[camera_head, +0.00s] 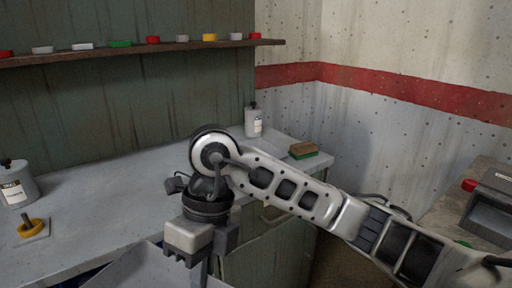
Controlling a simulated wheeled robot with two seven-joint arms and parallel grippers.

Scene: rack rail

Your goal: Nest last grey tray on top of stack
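My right gripper (203,270) hangs at the bottom centre, in front of the workbench, on the arm that comes in from the right. Its fingers point down, and their tips are cut off or hidden. A pale grey sheet-like surface (140,272), probably part of a grey tray, lies at and beside the fingers, cut off by the lower edge. I cannot tell whether the fingers grip it. A grey box-like thing (490,205) with a dark recess sits on the right-hand table; I cannot tell whether it is a tray stack. My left gripper is out of view.
The grey workbench (110,205) carries a white bottle (253,123), a brush-like block (303,150), a grey canister (17,185) and a yellow ring on a peg (34,229). A shelf (130,48) holds several small coloured items. A red item (469,185) lies on the right-hand table.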

